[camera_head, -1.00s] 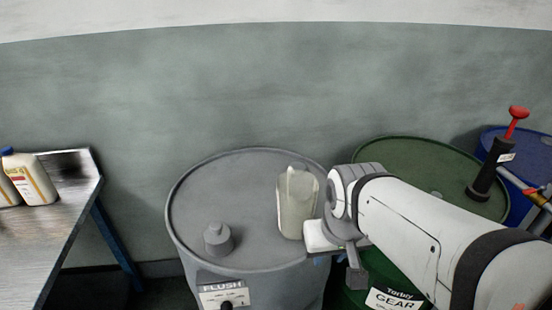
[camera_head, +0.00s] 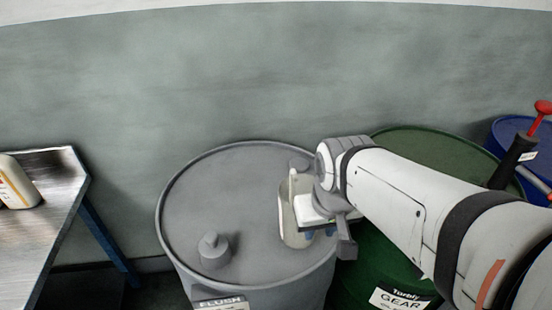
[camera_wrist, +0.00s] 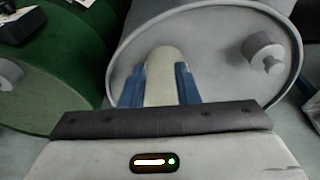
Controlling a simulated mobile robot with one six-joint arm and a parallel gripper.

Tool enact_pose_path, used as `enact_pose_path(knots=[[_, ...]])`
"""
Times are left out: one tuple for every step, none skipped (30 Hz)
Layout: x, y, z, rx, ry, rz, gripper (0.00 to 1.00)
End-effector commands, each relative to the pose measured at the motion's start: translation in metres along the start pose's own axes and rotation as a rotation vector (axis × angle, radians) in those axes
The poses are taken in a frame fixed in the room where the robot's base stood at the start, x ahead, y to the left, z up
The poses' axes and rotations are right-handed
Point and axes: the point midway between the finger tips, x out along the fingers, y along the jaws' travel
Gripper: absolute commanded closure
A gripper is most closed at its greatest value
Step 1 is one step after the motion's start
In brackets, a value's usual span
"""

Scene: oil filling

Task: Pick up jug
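The jug (camera_head: 289,228) is pale and translucent. It stands on the grey drum (camera_head: 225,170), right of the middle of its top. My gripper (camera_head: 312,222) is at the jug's right side in the head view and hides part of it. In the wrist view the blue fingers of my gripper (camera_wrist: 162,84) lie on both sides of the pale jug (camera_wrist: 161,62). The jug fills most of the space between them. I cannot tell whether the fingers press on it.
A grey cap (camera_head: 214,250) rises from the drum top, left of the jug. A green drum (camera_head: 415,140) stands to the right, with a blue drum (camera_head: 508,131) and a red-handled pump (camera_head: 515,155) beyond. A metal table (camera_head: 45,225) with a white bottle (camera_head: 15,185) is at left.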

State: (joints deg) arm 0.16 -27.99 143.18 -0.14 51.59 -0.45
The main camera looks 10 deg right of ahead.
Motion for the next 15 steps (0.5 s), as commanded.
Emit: enact_pose_path(knots=[[-0.003, 0.001, -0.004, -0.005, -0.006, 0.000, 0.72], [-0.005, 0.001, -0.008, -0.010, -0.012, -0.001, 0.72], [-0.008, 0.002, -0.014, -0.021, -0.022, -0.001, 0.72], [-0.010, 0.005, -0.019, -0.037, -0.032, -0.004, 0.72], [-0.013, 0.008, -0.025, -0.051, -0.041, -0.007, 0.72], [-0.016, 0.011, -0.034, -0.068, -0.056, -0.009, 0.72], [-0.018, 0.012, -0.041, -0.082, -0.069, -0.012, 0.72], [-0.020, 0.014, -0.049, -0.096, -0.080, -0.014, 0.72], [-0.022, 0.017, -0.059, -0.115, -0.096, -0.018, 0.72], [-0.022, 0.018, -0.066, -0.129, -0.109, -0.021, 0.72], [-0.024, 0.020, -0.073, -0.145, -0.122, -0.025, 0.72], [-0.024, 0.023, -0.083, -0.166, -0.138, -0.031, 0.72], [-0.025, 0.025, -0.090, -0.182, -0.150, -0.036, 0.72], [-0.025, 0.027, -0.098, -0.196, -0.162, -0.041, 0.72], [-0.024, 0.030, -0.107, -0.216, -0.177, -0.049, 0.72]])
